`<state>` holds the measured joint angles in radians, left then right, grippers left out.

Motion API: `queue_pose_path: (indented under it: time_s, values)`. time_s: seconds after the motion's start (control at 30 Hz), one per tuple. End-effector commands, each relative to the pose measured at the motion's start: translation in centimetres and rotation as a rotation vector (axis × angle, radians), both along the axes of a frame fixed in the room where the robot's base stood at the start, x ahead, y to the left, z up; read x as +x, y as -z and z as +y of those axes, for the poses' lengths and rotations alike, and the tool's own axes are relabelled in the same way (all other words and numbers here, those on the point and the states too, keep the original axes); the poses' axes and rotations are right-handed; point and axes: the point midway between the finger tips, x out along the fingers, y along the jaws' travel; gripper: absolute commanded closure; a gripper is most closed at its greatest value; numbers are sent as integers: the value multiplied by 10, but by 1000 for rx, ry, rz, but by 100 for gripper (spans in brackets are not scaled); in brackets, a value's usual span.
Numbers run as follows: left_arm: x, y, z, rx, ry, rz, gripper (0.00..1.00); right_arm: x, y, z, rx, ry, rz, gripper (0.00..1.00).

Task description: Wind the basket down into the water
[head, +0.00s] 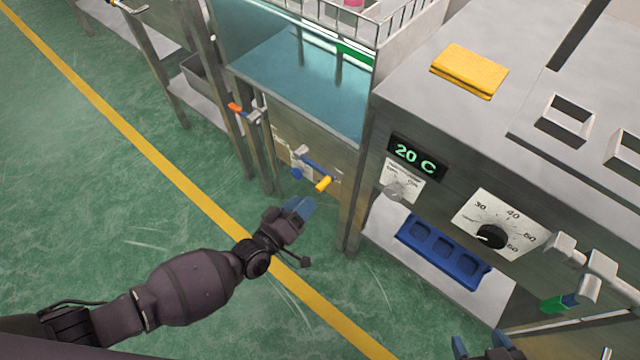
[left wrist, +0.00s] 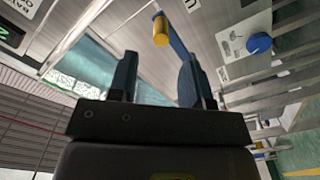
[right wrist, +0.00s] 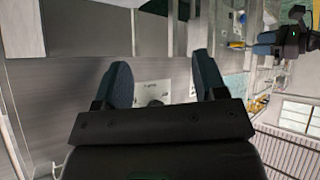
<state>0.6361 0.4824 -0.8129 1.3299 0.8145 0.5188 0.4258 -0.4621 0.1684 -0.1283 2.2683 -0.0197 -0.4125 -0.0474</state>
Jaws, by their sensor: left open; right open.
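The water tank (head: 290,75) holds blue-green water. A wire basket (head: 338,24) shows at the tank's top edge, above the water; a pink thing is in it. On the tank's front is a crank with a blue arm (head: 318,163) and a yellow handle (head: 323,184). My left gripper (head: 299,207) is open and empty, below and left of the yellow handle in the head view. In the left wrist view the yellow handle (left wrist: 160,31) is beyond the open fingers, apart from them. My right gripper (head: 484,346) is open and empty at the bottom edge.
The steel cabinet on the right carries a 20 C display (head: 418,156), a black dial (head: 491,236) and a folded yellow cloth (head: 469,71). A blue tray (head: 443,250) lies on the shelf below. A blue knob (head: 297,173) sits beside the crank. The green floor is clear.

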Motion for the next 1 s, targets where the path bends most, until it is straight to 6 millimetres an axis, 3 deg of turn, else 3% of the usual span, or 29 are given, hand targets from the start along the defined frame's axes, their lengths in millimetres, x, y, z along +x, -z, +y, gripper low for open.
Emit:
queue_pose_path:
  time_s: [0.4,0.83,1.0]
  values:
    - [47,3,-35,0,1,4,55,2,1,1,-16,-21,-11,35]
    - [54,1,-40,1,1,2,55,5,-2,2,-18,-26,-20,35]
    - [54,1,-40,1,1,2,80,5,-1,2,-17,-25,-19,35]
